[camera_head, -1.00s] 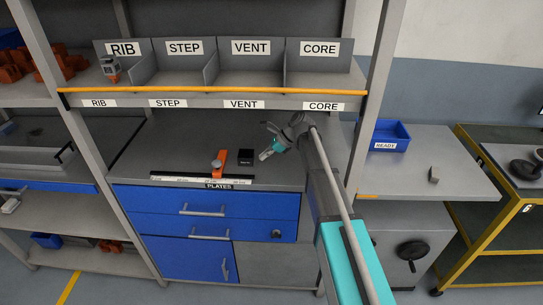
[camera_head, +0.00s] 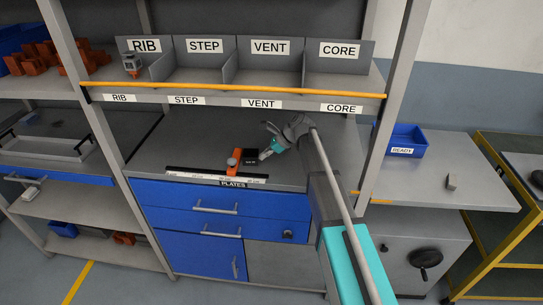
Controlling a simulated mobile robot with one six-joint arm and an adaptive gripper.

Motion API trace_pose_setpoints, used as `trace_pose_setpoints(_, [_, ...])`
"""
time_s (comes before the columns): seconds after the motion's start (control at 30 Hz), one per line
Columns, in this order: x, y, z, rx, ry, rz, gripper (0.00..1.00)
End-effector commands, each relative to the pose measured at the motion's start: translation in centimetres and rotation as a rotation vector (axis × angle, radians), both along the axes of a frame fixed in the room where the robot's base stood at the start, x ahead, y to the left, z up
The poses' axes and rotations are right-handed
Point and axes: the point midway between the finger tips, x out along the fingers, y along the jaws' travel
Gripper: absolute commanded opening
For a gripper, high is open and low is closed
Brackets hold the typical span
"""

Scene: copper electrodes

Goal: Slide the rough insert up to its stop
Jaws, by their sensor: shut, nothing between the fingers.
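A small black block with faint lettering on top (camera_head: 250,156), which I take to be the rough insert, lies on the grey worktop. An orange piece with a grey round knob (camera_head: 234,162), which looks like the stop, is directly to its left. The block appears against the orange piece or very close to it; I cannot tell if they touch. My gripper (camera_head: 265,154) is shut and empty, its tip at the block's right side, touching or nearly so.
A white marked strip (camera_head: 200,174) runs along the worktop's front edge. Labelled bins stand on the shelf above, with a grey part (camera_head: 131,66) in the RIB bin. A blue READY box (camera_head: 407,141) and a small grey block (camera_head: 452,181) are on the right bench.

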Motion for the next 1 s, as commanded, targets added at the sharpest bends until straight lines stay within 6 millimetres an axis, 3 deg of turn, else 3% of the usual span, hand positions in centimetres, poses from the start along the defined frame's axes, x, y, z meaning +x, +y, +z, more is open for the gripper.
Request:
trace_pose_setpoints(0.17, [-0.1,1.6,0.0,0.002,0.001,0.001,0.0])
trace_pose_setpoints(0.6, [0.0,1.7,0.1,0.006,-0.002,-0.001,0.0])
trace_pose_setpoints(0.77, [0.0,1.0,0.1,0.005,-0.002,-0.001,0.0])
trace_pose_setpoints(1.0, [0.0,-1.9,0.0,0.001,0.0,-0.001,0.0])
